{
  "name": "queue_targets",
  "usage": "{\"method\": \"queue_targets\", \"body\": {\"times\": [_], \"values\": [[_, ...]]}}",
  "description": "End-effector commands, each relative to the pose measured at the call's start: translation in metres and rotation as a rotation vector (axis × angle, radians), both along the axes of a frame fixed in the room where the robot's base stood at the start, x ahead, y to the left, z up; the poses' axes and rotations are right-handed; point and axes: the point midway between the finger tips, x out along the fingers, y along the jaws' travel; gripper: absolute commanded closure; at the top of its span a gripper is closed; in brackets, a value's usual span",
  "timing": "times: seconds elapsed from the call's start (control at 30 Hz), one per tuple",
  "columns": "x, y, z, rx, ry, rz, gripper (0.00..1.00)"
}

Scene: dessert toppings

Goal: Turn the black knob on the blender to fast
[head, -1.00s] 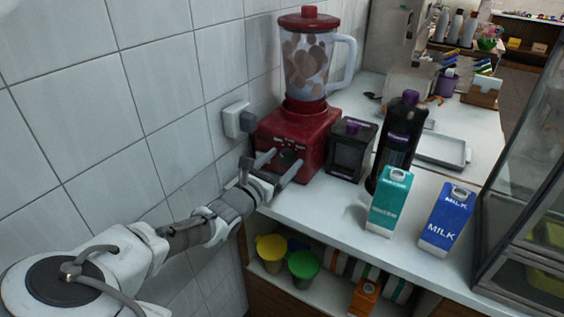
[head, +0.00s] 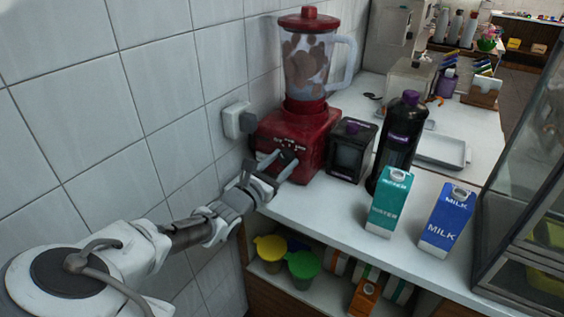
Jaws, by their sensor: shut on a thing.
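The red blender (head: 318,135) stands upright on the counter against the tiled wall. Its clear jar (head: 306,70) has a red lid, a pale handle and brown pieces inside. The black knob (head: 289,156) is on the front of the red base, below small white markings that are too small to read. My gripper (head: 281,163) is at the base front, its two fingers closed on the knob. The fingers partly hide the knob, so its exact setting cannot be told.
Right of the blender stand a black box-shaped container (head: 351,150), a dark bottle (head: 398,140), a green carton (head: 389,203) and a blue milk carton (head: 446,222). A wall socket (head: 237,120) is left of the blender. Yellow (head: 271,250) and green (head: 303,266) cups sit on the shelf below.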

Motion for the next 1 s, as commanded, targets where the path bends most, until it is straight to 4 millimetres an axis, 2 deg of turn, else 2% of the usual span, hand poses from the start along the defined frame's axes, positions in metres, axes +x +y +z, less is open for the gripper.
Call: {"method": "queue_targets", "body": {"times": [1.0], "values": [[0.0003,-0.0003,-0.005,0.779,-0.515,0.0,1.0]]}}
